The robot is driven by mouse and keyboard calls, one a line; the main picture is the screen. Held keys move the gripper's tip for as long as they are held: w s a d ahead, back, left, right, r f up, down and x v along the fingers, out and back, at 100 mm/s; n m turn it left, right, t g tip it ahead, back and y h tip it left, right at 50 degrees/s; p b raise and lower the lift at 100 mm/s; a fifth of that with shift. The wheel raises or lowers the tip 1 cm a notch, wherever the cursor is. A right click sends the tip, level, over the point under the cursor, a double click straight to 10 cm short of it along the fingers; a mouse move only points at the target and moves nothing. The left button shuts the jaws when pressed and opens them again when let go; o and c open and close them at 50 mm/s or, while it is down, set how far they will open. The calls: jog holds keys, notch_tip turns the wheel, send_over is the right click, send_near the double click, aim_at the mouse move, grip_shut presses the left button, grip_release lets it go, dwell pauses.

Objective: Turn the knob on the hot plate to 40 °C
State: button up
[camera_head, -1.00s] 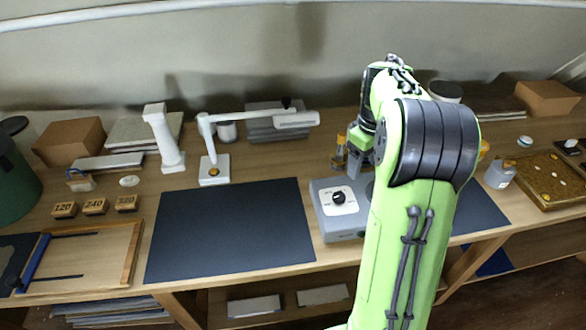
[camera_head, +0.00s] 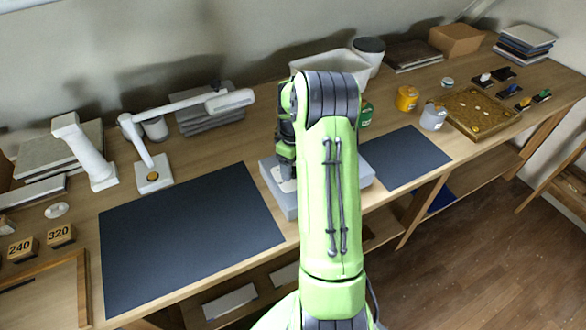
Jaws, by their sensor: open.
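The hot plate (camera_head: 282,203) is a light grey box on the wooden bench, between two dark mats. My green arm stands in front of it and hides its middle. Its right part (camera_head: 366,175) shows past the arm. A piece of the white dial face (camera_head: 288,186) shows at the left front. My gripper (camera_head: 286,174) is open and points down over the dial. The knob is hidden behind the gripper and arm, so its setting cannot be read. I cannot tell whether the fingers touch the knob.
A large dark mat (camera_head: 190,235) lies left of the hot plate and a smaller one (camera_head: 408,158) right. A white lamp-like stand (camera_head: 154,176) is at the back left. A green jar (camera_head: 365,114) and a white container (camera_head: 330,62) stand close behind the arm.

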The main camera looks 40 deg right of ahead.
jog(key=shift+w+f, duration=0.1)
jog(key=shift+f, duration=0.45)
jog(key=c, duration=1.1)
jog(key=shift+o, duration=0.2)
